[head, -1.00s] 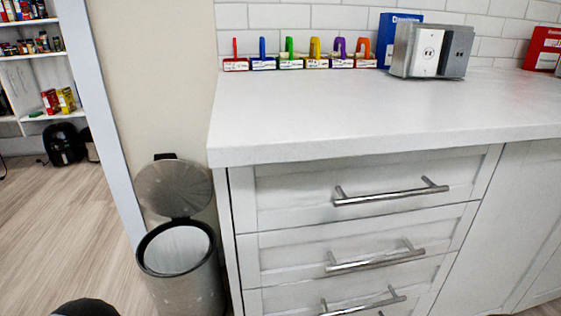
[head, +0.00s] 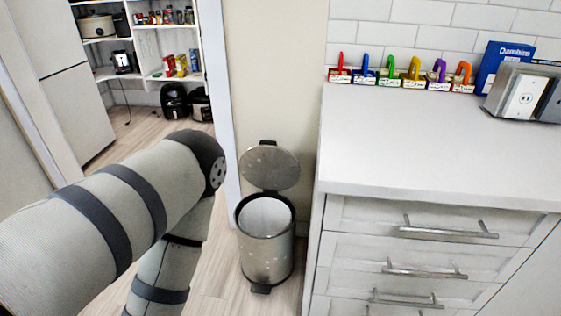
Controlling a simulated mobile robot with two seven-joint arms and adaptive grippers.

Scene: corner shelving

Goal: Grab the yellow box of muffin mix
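A small yellow box (head: 182,67) stands on a white pantry shelf (head: 153,81) through the doorway, at the upper left of the head view. It is far off and its label is too small to read, so I cannot tell if it is the muffin mix. A red package (head: 169,65) stands just left of it and a blue item (head: 194,60) just right. My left arm reaches in from the left, in front of the doorway, but its gripper is out of frame. My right gripper is not in view.
A lidded metal trash can (head: 266,245), lid up, stands between the doorway's white frame (head: 222,100) and the white counter (head: 420,150). Drawers with bar handles lie below the counter. Black appliances (head: 174,101) sit on the pantry floor. Wood floor (head: 115,150) is open in the doorway.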

